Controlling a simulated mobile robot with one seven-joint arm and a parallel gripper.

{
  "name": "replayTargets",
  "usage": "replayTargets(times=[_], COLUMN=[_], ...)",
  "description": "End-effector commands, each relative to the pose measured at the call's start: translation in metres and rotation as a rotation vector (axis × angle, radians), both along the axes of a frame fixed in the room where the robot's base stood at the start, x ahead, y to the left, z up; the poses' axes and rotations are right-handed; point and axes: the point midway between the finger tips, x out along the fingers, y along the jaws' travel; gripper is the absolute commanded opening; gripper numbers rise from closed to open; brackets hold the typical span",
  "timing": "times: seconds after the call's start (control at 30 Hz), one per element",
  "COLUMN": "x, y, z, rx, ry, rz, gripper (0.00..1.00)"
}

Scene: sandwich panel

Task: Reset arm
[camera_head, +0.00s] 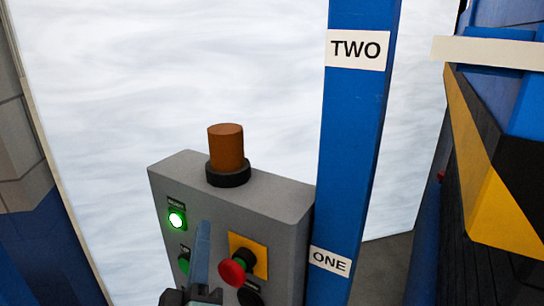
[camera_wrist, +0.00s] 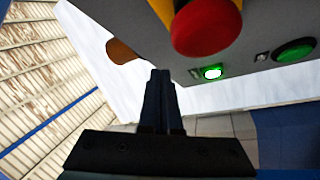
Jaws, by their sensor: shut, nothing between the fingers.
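My gripper (camera_wrist: 160,88) is shut and empty in the wrist view, its dark fingers pressed together below the panel. In the head view a blue-grey part of my arm rises in front of the panel, at the lower middle. The grey control panel box (camera_head: 175,190) carries a lit green READY light (camera_head: 177,219), a green button (camera_head: 184,263) partly behind my arm, and a red emergency button (camera_head: 232,271) on a yellow plate. In the wrist view the red button (camera_wrist: 205,28) is close, above and right of the fingertips, apart from them.
An orange-brown beacon (camera_head: 226,148) stands on top of the box. A blue post (camera_head: 352,150) marked TWO and ONE is right of the box. Yellow and black machinery (camera_head: 500,215) is at the far right. A pale swirled surface (camera_head: 120,80) fills the background.

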Motion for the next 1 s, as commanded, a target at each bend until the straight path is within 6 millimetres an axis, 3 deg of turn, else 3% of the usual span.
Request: replayTargets(times=[0.03,0.17,0.3,0.4,0.5,0.6,0.7,1.0], x=[0.001,-0.005,-0.028,-0.052,-0.077,-0.097,-0.108,-0.112], y=[-0.013,-0.042,-0.071,-0.086,-0.097,-0.102,-0.104,-0.105], z=[0.033,0.107,0.184,0.232,0.268,0.292,0.304,0.308], rx=[0.087,0.32,0.554,0.695,0.799,0.866,0.9,0.912], ry=[-0.045,-0.14,-0.252,-0.327,-0.383,-0.419,-0.436,-0.44], rz=[0.002,0.044,0.137,0.229,0.322,0.397,0.44,0.457], gripper=[0.0,0.0,0.0,0.0,0.0,0.0,0.0,0.0])
